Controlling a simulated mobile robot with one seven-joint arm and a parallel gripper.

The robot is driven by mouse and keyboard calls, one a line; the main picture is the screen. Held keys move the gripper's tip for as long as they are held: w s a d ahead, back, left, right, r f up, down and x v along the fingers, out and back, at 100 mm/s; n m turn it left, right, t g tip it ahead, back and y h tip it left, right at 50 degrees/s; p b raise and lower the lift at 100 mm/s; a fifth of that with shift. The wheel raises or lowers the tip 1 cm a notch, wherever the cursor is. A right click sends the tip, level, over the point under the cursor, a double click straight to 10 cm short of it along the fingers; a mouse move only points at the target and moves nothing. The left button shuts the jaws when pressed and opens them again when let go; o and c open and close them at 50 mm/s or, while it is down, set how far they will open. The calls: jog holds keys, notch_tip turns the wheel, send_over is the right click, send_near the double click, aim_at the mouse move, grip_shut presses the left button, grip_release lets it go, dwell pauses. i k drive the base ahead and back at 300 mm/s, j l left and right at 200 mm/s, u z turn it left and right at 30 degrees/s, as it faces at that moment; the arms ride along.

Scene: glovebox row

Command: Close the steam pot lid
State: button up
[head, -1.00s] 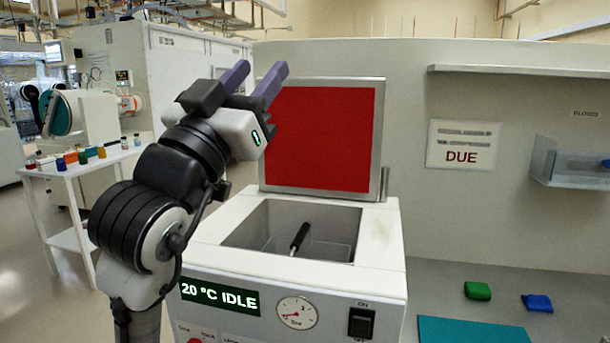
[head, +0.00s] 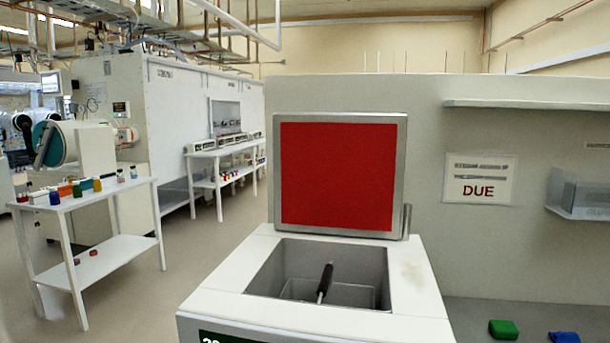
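The steam pot (head: 225,302) is a white box with an open square well, seen low in the middle of the head view. Its lid (head: 337,178), a red panel in a grey metal frame, stands upright at the back edge of the well, so the pot is open. A black-handled tool (head: 326,278) leans inside the well, and part of a wire basket shows around it. The pot's front panel is mostly cut off at the bottom edge. My gripper is out of view.
A white two-level table (head: 108,203) with small coloured items stands at the left. A wall with a shelf (head: 540,104) and a "DUE" sign (head: 479,178) is behind and right of the pot. Green (head: 503,329) and blue (head: 563,337) items lie on the right counter. Floor shows at the left.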

aim_at(334, 173)
jog(key=i+j+u, duration=0.15)
jog(key=j+u, duration=0.3)
jog(key=i+j+u, duration=0.15)
jog(key=j+u, duration=0.3)
jog(key=i+j+u, duration=0.25)
jog(key=u, duration=0.15)
jog(key=i+j+u, duration=0.25)
jog(key=u, duration=0.2)
jog(key=i+j, duration=0.2)
jog(key=i, duration=0.3)
jog(key=i+j+u, duration=0.15)
jog(key=i, duration=0.4)
jog(key=i+z, duration=0.5)
jog(key=z, duration=0.2)
jog(key=i+z, duration=0.55)
jog(key=z, duration=0.15)
jog(key=i+z, duration=0.2)
jog(key=z, duration=0.2)
jog(key=i+z, duration=0.2)
jog(key=z, duration=0.15)
jog(key=i+z, duration=0.3)
jog(key=z, duration=0.15)
jog(key=i+j+z, duration=0.2)
jog(key=z, duration=0.3)
jog(key=i+j+z, duration=0.3)
jog(key=z, duration=0.15)
jog(key=i+j+z, duration=0.25)
jog(key=z, duration=0.2)
jog(key=i+j+z, duration=0.15)
jog(key=j+z, duration=0.8)
